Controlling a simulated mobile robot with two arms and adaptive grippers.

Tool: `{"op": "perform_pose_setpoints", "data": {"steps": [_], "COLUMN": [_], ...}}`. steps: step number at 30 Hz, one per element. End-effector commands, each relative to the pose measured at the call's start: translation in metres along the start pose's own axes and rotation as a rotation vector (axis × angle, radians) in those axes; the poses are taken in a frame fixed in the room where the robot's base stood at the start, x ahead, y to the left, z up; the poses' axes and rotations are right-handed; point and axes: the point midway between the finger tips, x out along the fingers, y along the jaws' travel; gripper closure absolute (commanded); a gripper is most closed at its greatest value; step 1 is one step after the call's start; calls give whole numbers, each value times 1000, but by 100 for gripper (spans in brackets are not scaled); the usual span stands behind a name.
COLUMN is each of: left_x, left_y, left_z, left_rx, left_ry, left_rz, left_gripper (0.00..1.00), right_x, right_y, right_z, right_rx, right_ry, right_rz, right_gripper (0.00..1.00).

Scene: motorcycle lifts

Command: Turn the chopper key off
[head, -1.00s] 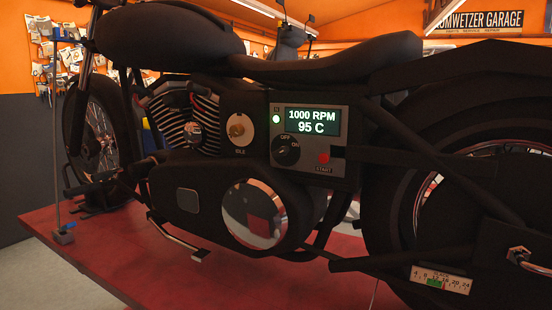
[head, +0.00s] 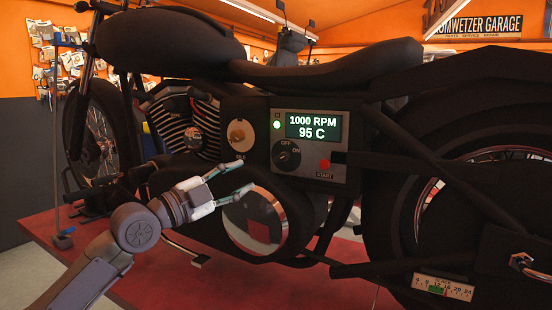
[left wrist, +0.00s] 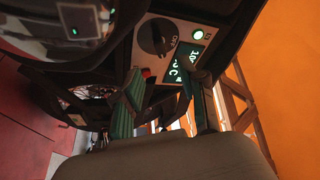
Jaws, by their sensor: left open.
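The chopper's black key switch (head: 287,155) is on the grey control panel (head: 336,173), with OFF and ON marked around it; I cannot tell which mark it points at. It also shows in the left wrist view as a round dark knob (left wrist: 156,37) near the OFF mark. My left gripper (head: 247,177) is open and empty, to the lower left of the switch, in front of the chrome round cover and apart from the switch. In the left wrist view its fingers (left wrist: 168,88) stand spread below the knob. My right gripper is out of view.
The display (head: 313,126) reads 1000 RPM and 95 C beside a lit green lamp (head: 276,125). A red START button (head: 325,164) sits right of the switch. The brass IDLE knob (head: 239,133) is to the left. The chopper stands on a red lift (head: 140,272).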

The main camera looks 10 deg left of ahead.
Motion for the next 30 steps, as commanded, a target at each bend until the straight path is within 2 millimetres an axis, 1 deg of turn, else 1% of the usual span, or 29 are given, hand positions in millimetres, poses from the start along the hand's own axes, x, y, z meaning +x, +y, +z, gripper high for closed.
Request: {"op": "perform_pose_setpoints", "data": {"steps": [1,9,12,15,18,21,28,29,30], "left_x": [13,71,87,99,106,109,109,109,109], "left_y": [-4,-2,-2,-1,0,0,0,0,0], "left_z": [-3,-2,-2,-1,0,0,0,0,0], "left_rx": [-4,-5,-3,-4,-2,-2,-2,-2,-2], "left_ry": [3,1,0,0,0,-2,-1,-1,-1], "left_rz": [-1,1,0,1,1,1,1,1,1], "left_gripper": [58,58,58,58,58,58,58,60,67], "right_x": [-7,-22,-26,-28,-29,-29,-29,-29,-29], "right_y": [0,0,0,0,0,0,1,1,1], "right_z": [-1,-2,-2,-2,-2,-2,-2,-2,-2], "right_rx": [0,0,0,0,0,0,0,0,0], "right_ry": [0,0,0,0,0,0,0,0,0], "right_rz": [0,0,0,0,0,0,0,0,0], "right_gripper": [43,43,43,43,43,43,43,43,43]}}
